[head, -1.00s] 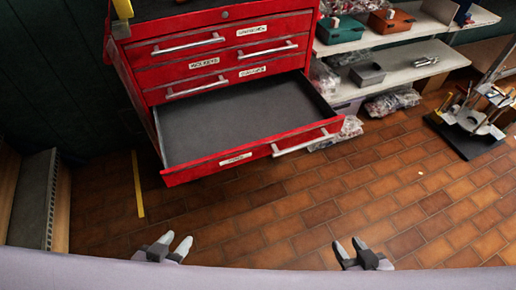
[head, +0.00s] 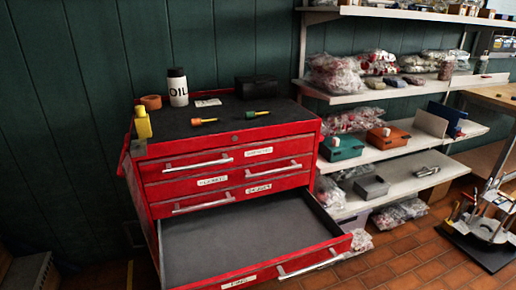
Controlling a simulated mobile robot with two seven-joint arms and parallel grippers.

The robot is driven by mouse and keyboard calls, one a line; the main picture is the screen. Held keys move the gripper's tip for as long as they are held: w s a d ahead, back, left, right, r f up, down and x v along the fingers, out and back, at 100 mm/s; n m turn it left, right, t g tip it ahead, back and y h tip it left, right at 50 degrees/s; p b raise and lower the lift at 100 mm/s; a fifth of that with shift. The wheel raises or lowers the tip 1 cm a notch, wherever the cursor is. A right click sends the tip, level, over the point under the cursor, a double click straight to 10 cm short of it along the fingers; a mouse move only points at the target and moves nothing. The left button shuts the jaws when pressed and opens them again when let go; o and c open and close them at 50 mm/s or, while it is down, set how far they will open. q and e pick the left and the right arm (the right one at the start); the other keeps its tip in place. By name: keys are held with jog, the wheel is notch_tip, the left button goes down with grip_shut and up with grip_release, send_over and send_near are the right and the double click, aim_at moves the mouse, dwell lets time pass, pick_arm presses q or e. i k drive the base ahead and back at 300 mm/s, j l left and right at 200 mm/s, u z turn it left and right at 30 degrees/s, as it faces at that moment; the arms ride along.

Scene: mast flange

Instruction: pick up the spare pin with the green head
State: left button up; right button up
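Two small slim pieces lie on the dark top of the red tool chest. The left one (head: 204,121) has a yellow-orange end and a darker thin part. The right one (head: 257,113) shows green and orange-yellow. At this size I cannot tell whether either is a pin with a green head. The chest's bottom drawer (head: 250,247) is pulled open, and its visible grey floor is bare. Neither of my grippers is in view.
On the chest top stand a white OIL bottle (head: 178,87), an orange roll (head: 151,102), a black box (head: 257,87) and a yellow bottle (head: 142,122). Shelves (head: 400,143) with a teal box (head: 341,147), an orange box (head: 388,136) and bagged parts stand at right.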

aim_at(252, 114)
jog(key=i+j, duration=0.15)
jog(key=j, duration=0.3)
jog(key=i+j, duration=0.1)
jog(key=j, duration=0.35)
jog(key=i+j, duration=0.15)
jog(key=j, duration=0.3)
jog(key=i+j, duration=0.1)
jog(key=j, duration=0.35)
jog(key=j+z, duration=0.15)
jog(key=z, duration=1)
jog(key=i+j, duration=0.05)
